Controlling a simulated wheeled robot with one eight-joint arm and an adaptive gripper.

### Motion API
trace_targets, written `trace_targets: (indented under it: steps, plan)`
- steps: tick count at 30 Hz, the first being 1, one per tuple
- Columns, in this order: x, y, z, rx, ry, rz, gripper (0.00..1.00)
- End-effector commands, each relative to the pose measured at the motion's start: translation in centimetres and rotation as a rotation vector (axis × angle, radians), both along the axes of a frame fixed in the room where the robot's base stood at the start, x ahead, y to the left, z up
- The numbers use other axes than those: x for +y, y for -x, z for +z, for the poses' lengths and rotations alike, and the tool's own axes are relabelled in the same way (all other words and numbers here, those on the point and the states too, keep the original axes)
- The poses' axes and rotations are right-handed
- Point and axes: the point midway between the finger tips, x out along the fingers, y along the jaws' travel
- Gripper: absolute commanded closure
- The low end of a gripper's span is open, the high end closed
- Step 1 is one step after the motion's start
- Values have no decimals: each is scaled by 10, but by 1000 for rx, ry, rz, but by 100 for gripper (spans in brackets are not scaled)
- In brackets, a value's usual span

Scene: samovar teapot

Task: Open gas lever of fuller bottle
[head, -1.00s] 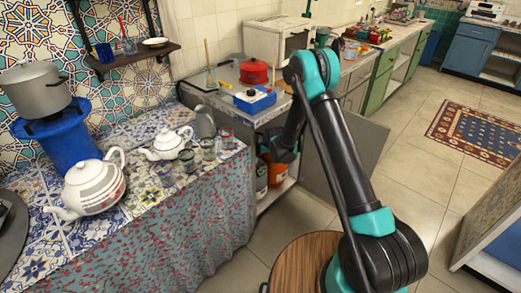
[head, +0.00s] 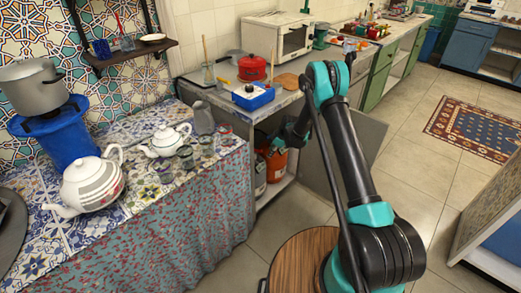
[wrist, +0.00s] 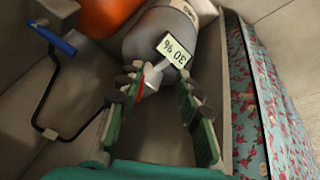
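In the wrist view a grey gas bottle (wrist: 160,38) carries a label (wrist: 176,50) reading 30 %, upside down. A small white and red valve piece (wrist: 152,76) is at its near end. My gripper (wrist: 160,84) is open, with its green fingers on either side of this valve; whether they touch it cannot be told. An orange bottle (wrist: 107,14) is beside the grey one, cut off by the frame; no label shows on it. In the head view the orange bottle (head: 277,167) stands inside the open cabinet, partly hidden by my arm.
A bent black rod with a blue handle (wrist: 55,38) lies left of my gripper. The cabinet door (head: 335,155) stands open at the right. A patterned cloth (wrist: 245,110) hangs at the wrist view's right.

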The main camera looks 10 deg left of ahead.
Motion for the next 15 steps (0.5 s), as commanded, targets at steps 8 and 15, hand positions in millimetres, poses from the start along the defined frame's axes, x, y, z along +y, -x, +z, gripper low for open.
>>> trace_targets:
  steps: [8, 15]
  plan:
    - [48, -28, 0, 0, 1, 1, 65]
    - [63, -37, -19, 0, 1, 0, 65]
